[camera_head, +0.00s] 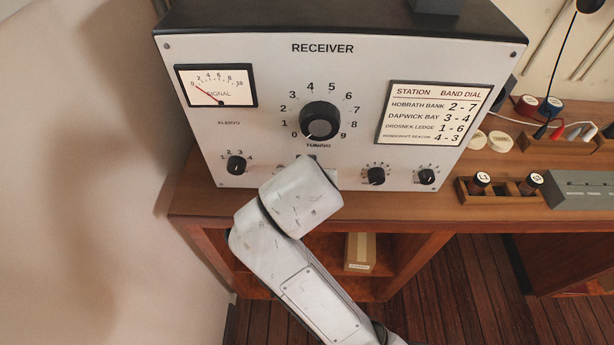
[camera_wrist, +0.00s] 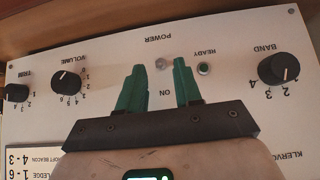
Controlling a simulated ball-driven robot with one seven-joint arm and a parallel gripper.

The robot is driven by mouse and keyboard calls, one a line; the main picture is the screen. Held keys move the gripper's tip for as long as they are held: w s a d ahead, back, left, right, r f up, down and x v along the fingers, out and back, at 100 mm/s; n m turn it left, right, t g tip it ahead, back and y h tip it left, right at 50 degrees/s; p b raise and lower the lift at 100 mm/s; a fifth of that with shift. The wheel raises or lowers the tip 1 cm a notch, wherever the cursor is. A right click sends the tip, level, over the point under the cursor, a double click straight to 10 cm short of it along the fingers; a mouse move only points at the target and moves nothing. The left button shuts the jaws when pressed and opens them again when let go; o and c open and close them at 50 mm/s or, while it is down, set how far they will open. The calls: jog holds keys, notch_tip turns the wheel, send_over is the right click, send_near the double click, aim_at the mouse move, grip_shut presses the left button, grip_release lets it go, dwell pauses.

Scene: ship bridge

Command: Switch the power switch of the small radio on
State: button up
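The radio is a white-faced receiver (camera_head: 265,75) in a dark case on a wooden desk. In the wrist view, which shows the panel upside down, a small metallic power switch (camera_wrist: 161,63) sits between the POWER and ON labels. Its lever position is too small to tell. My gripper (camera_wrist: 159,68) is open and empty, its two green fingers pointing at the panel on either side of the switch. I cannot tell whether they touch anything. Beside the right finger is the small READY lamp (camera_wrist: 204,68). In the head view my arm hides the switch and gripper.
The band knob (camera_wrist: 279,68) and volume knob (camera_wrist: 66,83) flank the gripper on the panel. The large tuning knob (camera_head: 320,121) is above my arm in the head view. A wooden holder (camera_head: 503,190) with labelled cylinders stands right of the radio. A wall borders the left.

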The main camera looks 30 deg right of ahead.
jog(key=v, duration=0.9)
jog(key=shift+s+a+r, duration=0.1)
jog(key=s+d+f+n+g+y, duration=0.1)
jog(key=s+d+f+n+g, duration=0.1)
jog(key=s+d+f, duration=0.35)
jog(key=s+d+f+n+g, duration=0.1)
jog(key=s+d+f+g, duration=0.15)
jog(key=f, duration=0.65)
jog(key=s+d+f+n+g+y, duration=0.1)
jog(key=s+d+f, duration=0.3)
jog(key=s+f, duration=0.6)
jog(key=shift+s+n+g+y, duration=0.35)
jog(key=shift+s+n+y, duration=0.25)
jog(key=shift+s+y, duration=0.3)
jog(key=shift+f, duration=0.15)
